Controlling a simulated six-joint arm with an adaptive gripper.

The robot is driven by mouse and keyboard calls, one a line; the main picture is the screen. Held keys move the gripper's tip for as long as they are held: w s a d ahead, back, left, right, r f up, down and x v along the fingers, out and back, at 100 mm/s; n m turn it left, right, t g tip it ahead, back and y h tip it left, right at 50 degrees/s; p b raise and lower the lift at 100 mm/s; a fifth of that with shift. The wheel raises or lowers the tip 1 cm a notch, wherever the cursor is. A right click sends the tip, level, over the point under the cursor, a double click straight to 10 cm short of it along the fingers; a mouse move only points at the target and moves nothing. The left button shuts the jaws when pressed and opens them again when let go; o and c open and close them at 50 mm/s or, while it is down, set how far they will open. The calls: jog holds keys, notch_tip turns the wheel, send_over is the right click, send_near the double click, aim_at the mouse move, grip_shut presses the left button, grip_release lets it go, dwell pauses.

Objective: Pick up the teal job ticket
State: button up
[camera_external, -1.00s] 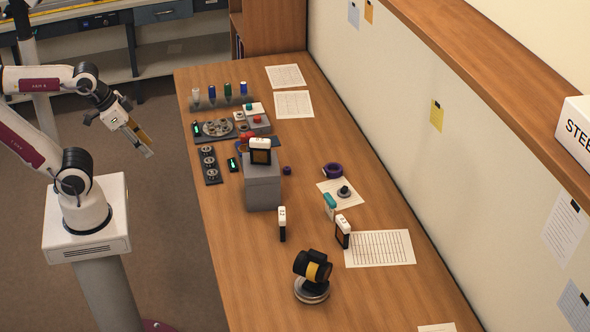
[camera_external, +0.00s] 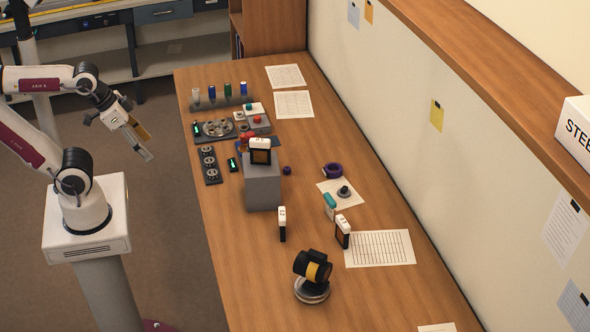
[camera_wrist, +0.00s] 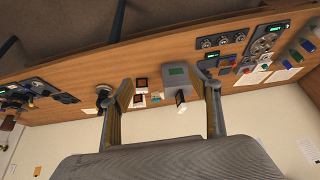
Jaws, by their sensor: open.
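The teal job ticket (camera_external: 329,201) appears as a small upright tag with a teal top and whitish lower part. It stands on the bench right of the middle, by the corner of a small white sheet. My gripper (camera_external: 144,144) hangs over the floor left of the bench, well apart from the ticket, pointing down and right. In the wrist view my gripper (camera_wrist: 165,78) has its two fingers wide apart with nothing held between them.
White-topped tags stand close by the ticket, one to its right (camera_external: 342,231) and one to its left (camera_external: 282,222). A grey block (camera_external: 262,188) bears another tag. A black lens (camera_external: 312,267) on a round stand is in front. Purple tape (camera_external: 332,170) lies behind.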

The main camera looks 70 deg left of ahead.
dwell(0.3)
jog(key=w+d+f+t+h, duration=0.15)
jog(key=w+d, duration=0.25)
jog(key=w, duration=1)
jog(key=w+d+f+t, duration=0.2)
jog(key=w+d, duration=0.2)
jog(key=w, duration=1.1)
jog(key=w+d+f+t, duration=0.2)
jog(key=w+f, duration=0.4)
jog(key=w, duration=0.2)
jog(key=n+t+y, duration=0.1)
jog(key=t+y, duration=0.1)
jog(key=y, duration=0.1)
send_near(326, 199)
jog(key=w, duration=0.1)
jog(key=shift+w+d+f, duration=0.15)
jog(key=shift+w+f, duration=0.05)
jog(key=shift+f, duration=0.15)
jog(key=shift+w, duration=0.1)
jog(key=shift+x, duration=1.2)
